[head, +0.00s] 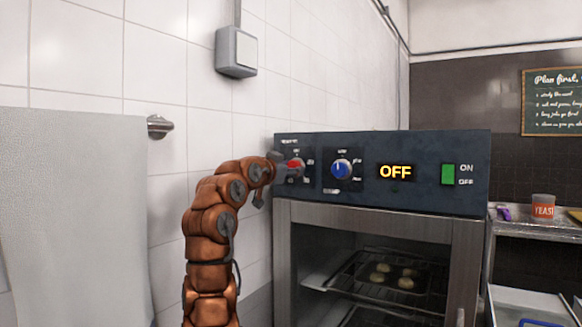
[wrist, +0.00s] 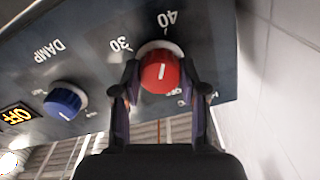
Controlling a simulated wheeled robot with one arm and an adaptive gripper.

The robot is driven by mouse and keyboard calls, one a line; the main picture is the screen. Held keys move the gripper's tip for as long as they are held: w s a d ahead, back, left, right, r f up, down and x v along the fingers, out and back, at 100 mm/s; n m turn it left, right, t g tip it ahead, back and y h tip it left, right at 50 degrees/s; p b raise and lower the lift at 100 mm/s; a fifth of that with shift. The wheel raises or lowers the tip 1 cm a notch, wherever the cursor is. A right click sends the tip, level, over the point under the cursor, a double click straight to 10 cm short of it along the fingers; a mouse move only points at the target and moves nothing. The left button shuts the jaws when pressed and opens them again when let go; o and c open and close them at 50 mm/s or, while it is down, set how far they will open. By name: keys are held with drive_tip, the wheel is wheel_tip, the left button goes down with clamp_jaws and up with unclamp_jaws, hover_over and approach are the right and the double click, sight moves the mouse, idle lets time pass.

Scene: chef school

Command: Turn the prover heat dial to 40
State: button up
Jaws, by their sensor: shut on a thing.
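The red prover heat dial (head: 294,166) is on the left of the prover's dark control panel (head: 440,144). In the wrist view the red dial (wrist: 159,74) sits between the two fingers of my gripper (wrist: 160,66), which is shut on it from both sides. A short white mark on the dial's face runs roughly up and down in that view, in line with the "40" printed above the dial; the "30" is to the upper left. I cannot tell the exact setting. In the head view my gripper (head: 277,165) meets the dial from the left and partly hides it.
A blue dial (head: 341,168) is to the right, then a display reading OFF (head: 395,172) and a green switch (head: 448,174) marked ON and OFF. Below is the prover's glass door (head: 375,270) with trays of dough inside. The tiled wall (head: 170,70) is close on the left.

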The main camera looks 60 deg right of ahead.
idle(0.4)
drive_tip(key=o, duration=1.1)
drive_tip(key=shift+o, duration=0.2)
